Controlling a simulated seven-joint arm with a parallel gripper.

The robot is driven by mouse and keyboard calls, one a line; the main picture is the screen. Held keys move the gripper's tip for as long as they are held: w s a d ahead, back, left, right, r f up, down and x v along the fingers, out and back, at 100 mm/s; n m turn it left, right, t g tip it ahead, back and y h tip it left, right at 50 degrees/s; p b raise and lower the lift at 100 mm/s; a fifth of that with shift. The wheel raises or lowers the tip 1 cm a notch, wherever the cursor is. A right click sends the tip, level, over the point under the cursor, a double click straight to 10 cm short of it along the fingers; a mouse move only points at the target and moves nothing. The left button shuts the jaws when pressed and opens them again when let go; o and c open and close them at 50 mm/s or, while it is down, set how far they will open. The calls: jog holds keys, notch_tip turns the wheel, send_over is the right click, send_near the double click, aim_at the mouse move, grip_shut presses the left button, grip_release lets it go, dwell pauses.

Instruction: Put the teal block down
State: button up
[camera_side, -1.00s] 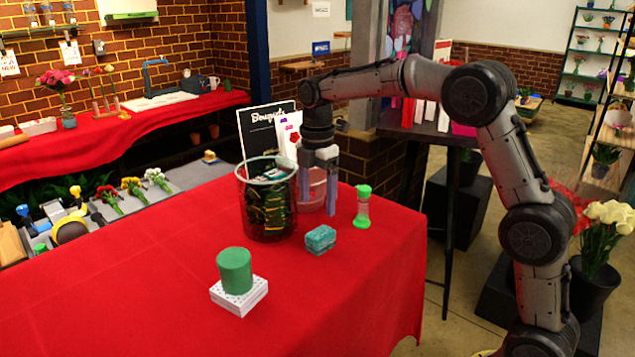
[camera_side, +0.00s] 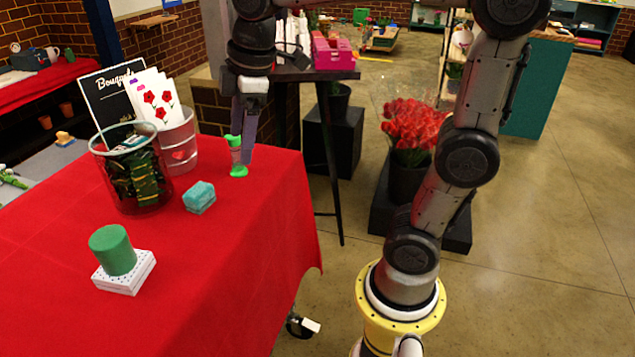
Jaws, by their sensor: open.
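The teal block (camera_side: 199,197) lies on the red-covered table (camera_side: 215,265), right of the glass container, with nothing holding it. My gripper (camera_side: 242,148) points down beyond the block, to its upper right in the picture. It is open, with its fingers at a small clear tube with green ends (camera_side: 236,156) that stands on the table. The fingers overlap the tube in the picture; I cannot tell whether they touch it. My gripper is clear of the teal block.
A glass container (camera_side: 132,180) with dark green contents stands left of the block. Behind it are a clear pail (camera_side: 181,140) and a Bouquets sign (camera_side: 108,98). A green cylinder (camera_side: 112,250) sits on a white dotted base (camera_side: 124,274). The table's front right is clear.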

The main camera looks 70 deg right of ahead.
jog(key=s+f+m+t, duration=0.1)
jog(key=s+m, duration=0.2)
jog(key=s, duration=0.4)
jog(key=shift+a+f+m, duration=0.3)
jog(key=shift+a+f, duration=0.05)
jog(key=shift+o, duration=0.6)
jog(key=s+f+m+t, duration=0.1)
jog(key=s+f+m, duration=0.3)
jog(key=s, duration=0.2)
jog(key=shift+s+a+f+t, duration=0.2)
jog(key=shift+s+t, duration=0.1)
jog(key=shift+s, duration=0.1)
jog(key=shift+o, duration=0.7)
jog(key=shift+s+f+m, duration=0.15)
jog(key=shift+m, duration=0.15)
